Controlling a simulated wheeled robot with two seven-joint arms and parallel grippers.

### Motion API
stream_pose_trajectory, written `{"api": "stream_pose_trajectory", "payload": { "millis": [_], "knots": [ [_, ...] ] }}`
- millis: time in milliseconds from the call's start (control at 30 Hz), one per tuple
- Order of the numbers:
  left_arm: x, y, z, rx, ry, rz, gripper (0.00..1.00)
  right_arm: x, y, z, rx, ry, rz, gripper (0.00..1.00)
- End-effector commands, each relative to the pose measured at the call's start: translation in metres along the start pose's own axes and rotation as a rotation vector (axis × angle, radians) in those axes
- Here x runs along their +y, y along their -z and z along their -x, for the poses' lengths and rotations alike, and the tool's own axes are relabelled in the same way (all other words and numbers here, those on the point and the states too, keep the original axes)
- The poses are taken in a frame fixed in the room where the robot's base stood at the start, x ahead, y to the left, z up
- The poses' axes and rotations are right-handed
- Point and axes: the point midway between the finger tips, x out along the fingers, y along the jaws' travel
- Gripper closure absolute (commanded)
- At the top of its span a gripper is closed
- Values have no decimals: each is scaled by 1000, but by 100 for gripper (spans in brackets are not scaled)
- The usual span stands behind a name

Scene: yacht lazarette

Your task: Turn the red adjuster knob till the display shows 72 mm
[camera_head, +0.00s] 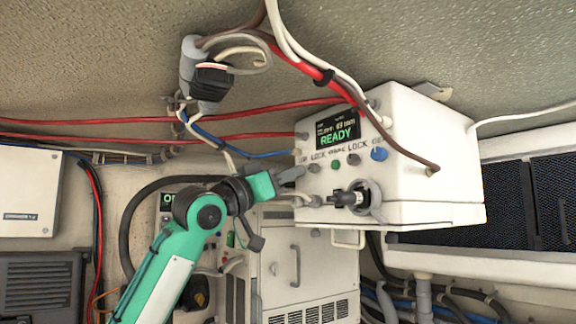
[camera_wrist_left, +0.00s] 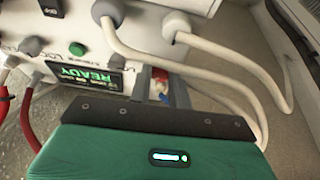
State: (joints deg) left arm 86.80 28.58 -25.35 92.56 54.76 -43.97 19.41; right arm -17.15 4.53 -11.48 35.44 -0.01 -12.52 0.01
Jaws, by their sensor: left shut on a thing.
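The white control box (camera_head: 430,150) hangs under the ceiling and carries a display (camera_head: 337,130) on its front. The display reads READY in large green letters; the small line above is too small to read surely. It also shows upside down in the left wrist view (camera_wrist_left: 88,77). My left gripper (camera_head: 293,178) is at the box's left front edge. In the wrist view its fingers are closed around a small red thing, the red adjuster knob (camera_wrist_left: 161,89), mostly hidden between them. The head view does not show the knob. My right gripper is out of view.
A blue knob (camera_head: 379,154), a green button (camera_head: 335,165) and a black fitting (camera_head: 354,197) sit on the box front. Red and white cables (camera_head: 313,72) hang close above and beside it. A white cabinet (camera_head: 315,275) stands below.

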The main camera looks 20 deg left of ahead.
Motion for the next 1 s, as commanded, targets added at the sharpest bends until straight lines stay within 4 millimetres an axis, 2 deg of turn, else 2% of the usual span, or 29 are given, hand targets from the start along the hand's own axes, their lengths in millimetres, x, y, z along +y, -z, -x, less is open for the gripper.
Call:
{"api": "stream_pose_trajectory", "payload": {
  "millis": [200,633,667,767,1000],
  "knots": [
    [-1,-1,0,-3,-18,-45,100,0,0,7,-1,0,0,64],
    [0,-2,0,-3,-23,-52,100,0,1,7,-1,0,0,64],
    [0,-2,0,-3,-23,-52,77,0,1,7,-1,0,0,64],
    [0,-2,0,-3,-22,-52,59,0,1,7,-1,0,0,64],
    [0,-1,0,-1,-22,-52,59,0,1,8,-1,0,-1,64]
  ]
}}
